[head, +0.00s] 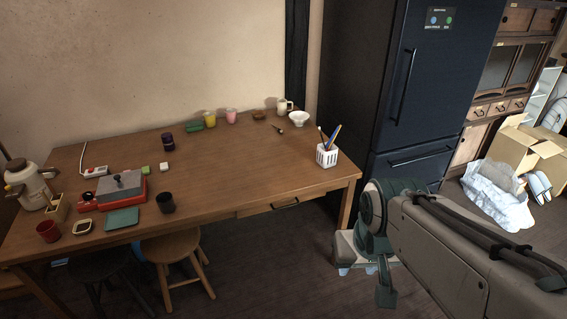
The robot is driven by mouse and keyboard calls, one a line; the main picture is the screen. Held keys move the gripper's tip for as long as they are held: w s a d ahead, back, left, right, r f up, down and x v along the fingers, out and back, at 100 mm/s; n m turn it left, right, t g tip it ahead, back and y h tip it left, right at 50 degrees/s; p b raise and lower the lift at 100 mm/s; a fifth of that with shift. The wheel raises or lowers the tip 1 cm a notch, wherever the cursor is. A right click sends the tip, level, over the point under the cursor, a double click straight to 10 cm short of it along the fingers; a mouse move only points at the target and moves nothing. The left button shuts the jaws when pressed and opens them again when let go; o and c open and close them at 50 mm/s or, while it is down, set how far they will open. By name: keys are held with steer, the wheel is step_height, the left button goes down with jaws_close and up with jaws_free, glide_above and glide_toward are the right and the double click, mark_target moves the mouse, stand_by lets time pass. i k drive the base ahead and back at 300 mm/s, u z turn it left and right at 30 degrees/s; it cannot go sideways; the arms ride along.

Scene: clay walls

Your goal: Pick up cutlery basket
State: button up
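The cutlery basket is a small white slotted basket (327,157) with several upright utensils in it, including blue and brownish ones. It stands at the right end of the wooden table (245,165), close to the front right corner. My arm reaches in from the lower right, and its end, with my gripper (384,288), hangs low in front of the table's right end. It is below and to the right of the basket and apart from it. The fingers are not clear enough to tell whether they are open or shut.
A white bowl (299,119), a white mug (284,106) and cups stand along the table's back. A red-based device (120,188) is at the left. A stool (174,252) stands in front. A dark fridge (400,80) rises behind the basket. Open cardboard boxes (512,150) sit right.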

mark_target(326, 159)
steer(key=z, duration=0.85)
steer(key=i, duration=1.85)
steer(key=u, duration=1.15)
steer(key=i, duration=0.35)
steer(key=u, duration=0.3)
